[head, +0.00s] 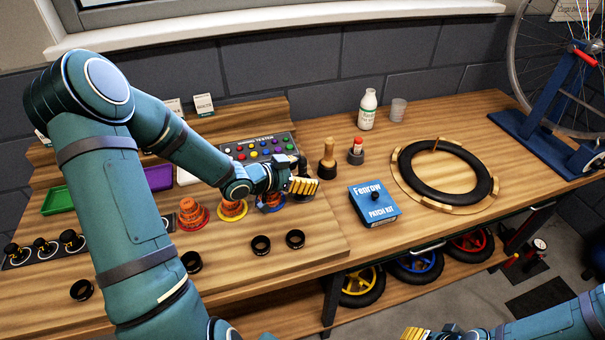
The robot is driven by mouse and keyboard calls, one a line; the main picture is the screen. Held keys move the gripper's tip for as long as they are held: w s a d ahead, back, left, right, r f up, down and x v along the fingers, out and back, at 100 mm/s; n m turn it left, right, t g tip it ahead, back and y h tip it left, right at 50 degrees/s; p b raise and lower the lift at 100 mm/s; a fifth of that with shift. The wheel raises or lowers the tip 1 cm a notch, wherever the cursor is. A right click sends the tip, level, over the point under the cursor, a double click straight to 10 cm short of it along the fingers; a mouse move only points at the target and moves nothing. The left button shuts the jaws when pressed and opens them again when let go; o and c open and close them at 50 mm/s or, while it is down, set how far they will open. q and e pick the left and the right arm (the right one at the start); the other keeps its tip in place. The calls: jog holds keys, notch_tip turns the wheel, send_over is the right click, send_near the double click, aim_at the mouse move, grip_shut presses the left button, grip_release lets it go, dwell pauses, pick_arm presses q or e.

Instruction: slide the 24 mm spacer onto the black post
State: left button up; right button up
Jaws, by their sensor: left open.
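Several black rings, which look like the spacers, lie on the bench: one far left (82,291), one beside my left arm (191,262), and two nearer the middle, a left one (260,245) and a right one (295,239). I cannot read which is 24 mm. Black knob-like posts (45,248) stand on a dark strip at the left; I cannot tell whether one is the task's black post. My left gripper (304,187) is open with gold fingertips, above the bench beyond the two middle rings. My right gripper (414,334) is cut off at the bottom edge.
Orange cone stacks on red (191,215) and yellow (232,208) bases stand behind the rings. A blue patch kit box (374,204), a tyre in a wooden ring (484,184), and a white bottle (368,109) are to the right. My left arm hides part of the bench.

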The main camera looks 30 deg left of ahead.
pick_arm(q)
jog(key=v, duration=1.2)
jog(key=shift+r, duration=0.15)
dwell(0.4)
